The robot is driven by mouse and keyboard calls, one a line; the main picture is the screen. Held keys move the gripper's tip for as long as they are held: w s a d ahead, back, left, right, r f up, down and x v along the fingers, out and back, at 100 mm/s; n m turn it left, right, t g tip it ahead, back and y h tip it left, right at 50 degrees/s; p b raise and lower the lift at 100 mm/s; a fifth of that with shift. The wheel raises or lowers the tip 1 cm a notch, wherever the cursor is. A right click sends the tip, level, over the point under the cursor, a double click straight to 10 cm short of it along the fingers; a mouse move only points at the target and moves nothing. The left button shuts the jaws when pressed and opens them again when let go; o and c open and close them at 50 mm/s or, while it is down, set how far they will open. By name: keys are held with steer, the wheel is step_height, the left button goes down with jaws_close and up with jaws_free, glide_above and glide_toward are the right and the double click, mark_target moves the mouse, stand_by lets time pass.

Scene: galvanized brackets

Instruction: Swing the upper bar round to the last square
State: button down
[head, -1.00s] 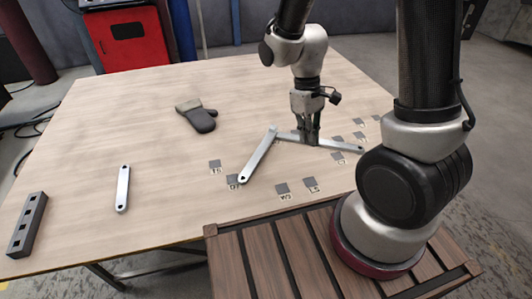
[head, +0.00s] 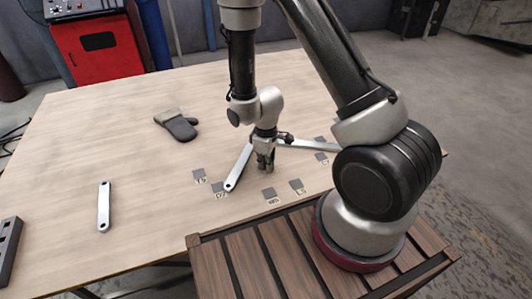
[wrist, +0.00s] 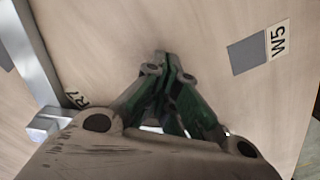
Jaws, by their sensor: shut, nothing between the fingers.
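Two flat silver bars meet at a joint on the table, forming a bent pair. One bar (head: 238,168) runs from the joint toward the front left. Which bar lies on top at the joint is not clear, as my gripper partly covers that area. My gripper (head: 265,168) is shut and empty, pointing down between the bars, in front of the right-hand one. In the wrist view its fingers (wrist: 162,60) are together. A dark square (wrist: 247,55) labelled W5 lies to their right, and a silver bar (wrist: 38,60) to their left.
Several small dark labelled squares dot the table, including one at the front (head: 269,193) and one by the left bar's end (head: 218,187). A loose silver bar (head: 104,206), a grey glove (head: 178,126) and a dark holed block (head: 7,248) lie left.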

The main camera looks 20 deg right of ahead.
mark_target(251, 165)
steer(key=shift+w+a+r, duration=0.2)
steer(key=shift+w+a, duration=1.15)
steer(key=shift+w, duration=0.05)
steer(key=shift+w+a, duration=0.75)
